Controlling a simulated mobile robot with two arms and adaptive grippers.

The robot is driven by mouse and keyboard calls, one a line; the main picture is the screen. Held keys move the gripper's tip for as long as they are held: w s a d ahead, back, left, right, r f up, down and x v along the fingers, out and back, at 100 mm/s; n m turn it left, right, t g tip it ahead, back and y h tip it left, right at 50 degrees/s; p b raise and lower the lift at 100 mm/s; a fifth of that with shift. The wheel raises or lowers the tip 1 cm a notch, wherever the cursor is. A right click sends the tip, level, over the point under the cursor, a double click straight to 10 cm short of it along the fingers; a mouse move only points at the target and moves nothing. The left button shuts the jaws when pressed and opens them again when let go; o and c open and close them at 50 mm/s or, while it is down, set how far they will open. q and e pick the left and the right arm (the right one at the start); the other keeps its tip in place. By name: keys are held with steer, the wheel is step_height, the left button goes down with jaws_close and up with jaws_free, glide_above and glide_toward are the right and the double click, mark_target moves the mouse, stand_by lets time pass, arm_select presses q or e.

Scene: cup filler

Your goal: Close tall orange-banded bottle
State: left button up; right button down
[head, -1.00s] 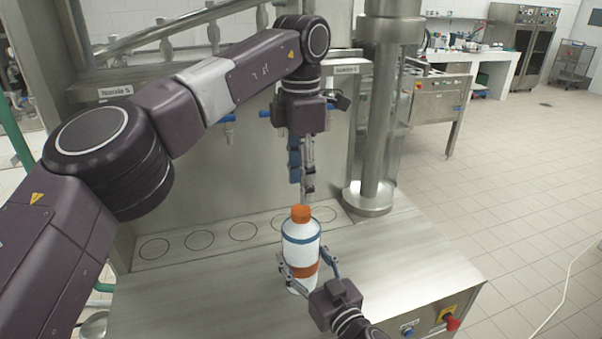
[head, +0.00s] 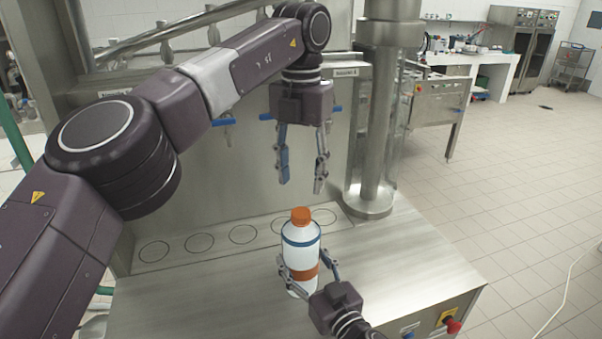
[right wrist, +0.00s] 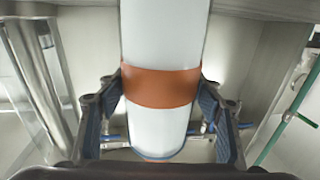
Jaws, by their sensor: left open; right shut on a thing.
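The tall white bottle (head: 301,245) has an orange band, a blue ring near its shoulder and an orange cap (head: 301,216) on top. It stands upright at the front of the steel table. My right gripper (head: 307,276) is shut on the bottle from the front right. In the right wrist view its fingers sit on both sides of the bottle's orange band (right wrist: 160,87). My left gripper (head: 301,184) is open and empty, pointing down above and slightly behind the cap, apart from it.
The steel table (head: 400,262) has a row of marked circles (head: 199,243) at its back, under the filler panel. A thick steel column (head: 372,150) stands at right behind the bottle. A red knob (head: 453,326) is on the front right. The table right of the bottle is clear.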

mark_target(301, 212)
arm_select(q)
steer(key=shift+f, duration=3.95)
steer(key=shift+c, duration=0.3)
steer(key=c, duration=1.2)
steer(key=o, duration=1.4)
steer(key=shift+r, duration=0.1)
step_height(301, 212, up, 12)
